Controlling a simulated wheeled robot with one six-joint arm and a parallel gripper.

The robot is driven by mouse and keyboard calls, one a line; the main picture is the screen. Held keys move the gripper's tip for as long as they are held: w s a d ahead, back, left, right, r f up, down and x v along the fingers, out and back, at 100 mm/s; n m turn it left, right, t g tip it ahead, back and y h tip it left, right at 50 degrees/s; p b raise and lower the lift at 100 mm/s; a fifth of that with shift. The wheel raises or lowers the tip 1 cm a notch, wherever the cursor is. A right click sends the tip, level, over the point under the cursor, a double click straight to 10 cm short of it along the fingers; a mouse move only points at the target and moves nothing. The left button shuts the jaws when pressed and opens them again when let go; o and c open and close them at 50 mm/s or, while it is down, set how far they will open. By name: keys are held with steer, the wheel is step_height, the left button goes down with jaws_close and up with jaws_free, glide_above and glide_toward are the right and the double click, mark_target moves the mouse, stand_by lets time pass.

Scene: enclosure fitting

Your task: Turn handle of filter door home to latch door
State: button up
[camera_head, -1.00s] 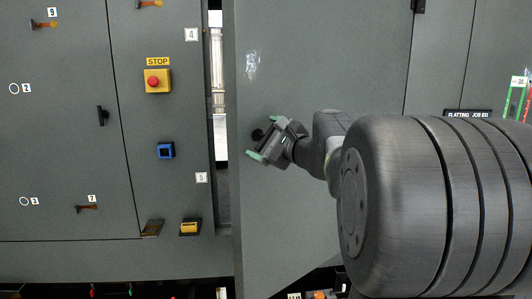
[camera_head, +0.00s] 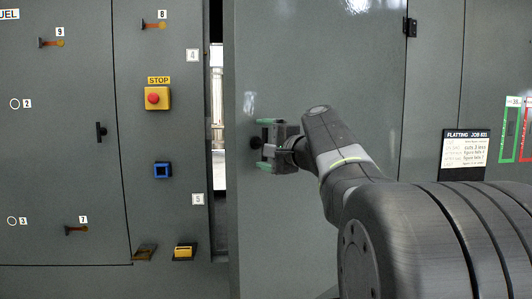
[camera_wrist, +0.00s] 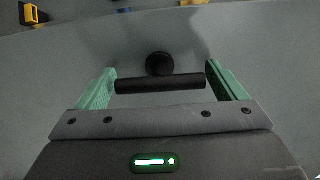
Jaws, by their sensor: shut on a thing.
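The filter door (camera_head: 310,220) is a large grey panel standing ajar, with a gap along its left edge. Its handle (camera_head: 256,142) is black and sits near that edge, mostly covered by my gripper in the head view. In the wrist view the handle (camera_wrist: 160,84) is a black bar in front of a round black hub, lying crosswise between the green fingers. My gripper (camera_head: 265,146) is shut on the handle, one finger at each end of the bar. The fingers lie one above the other in the head view.
Left of the gap, a cabinet front carries a red stop button on a yellow box (camera_head: 157,98), a blue-framed switch (camera_head: 162,170) and a yellow switch (camera_head: 183,252). A dark job sign (camera_head: 463,150) hangs at right. A light vertical column shows inside the gap.

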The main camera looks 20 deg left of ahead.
stand_by(0.4)
steer(key=o, duration=0.7)
steer(key=b+v, duration=0.1)
steer(key=v, duration=1.2)
steer(key=shift+s+d+b, duration=0.2)
steer(key=shift+d+b, duration=0.1)
steer(key=shift+a, duration=0.15)
steer(key=p+x, duration=0.1)
steer(key=x, duration=1.2)
steer(key=shift+w+a, duration=0.25)
